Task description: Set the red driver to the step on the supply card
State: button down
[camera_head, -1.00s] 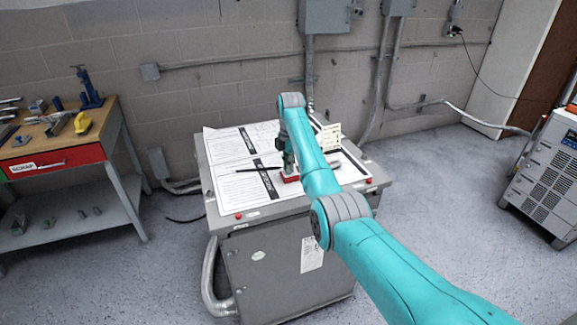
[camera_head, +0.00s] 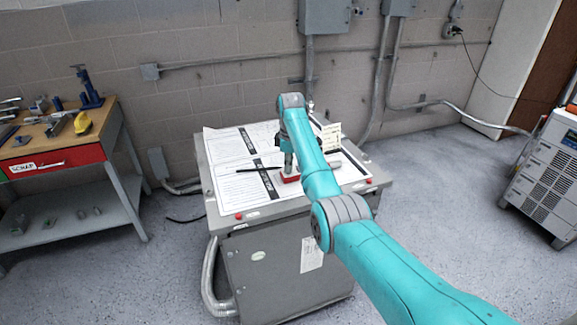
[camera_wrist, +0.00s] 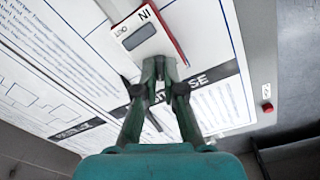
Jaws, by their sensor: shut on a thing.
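The red driver (camera_head: 290,178) is a small red box lying on the printed sheets on top of the grey cabinet. In the wrist view the driver (camera_wrist: 145,35) shows a pale top with a dark window, printed letters and a red side. My gripper (camera_wrist: 160,68) points down at the driver's near end, its fingertips close together and shut on a part of it. The fingers hide what exactly lies between them. A small cream card (camera_head: 331,137) stands upright at the back of the cabinet top, partly behind my arm. Its print is too small to read.
A black pen-like rod (camera_head: 258,169) lies on the sheets left of the driver. A grey cylinder (camera_head: 334,164) lies to its right. Red buttons sit on the cabinet's edge, one in the wrist view (camera_wrist: 267,107). A tool bench (camera_head: 60,142) stands at the left.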

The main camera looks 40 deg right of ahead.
dwell(0.5)
jog(key=c, duration=1.3)
grip_release()
jog(key=shift+s+r, duration=0.15)
jog(key=shift+r, duration=3.6)
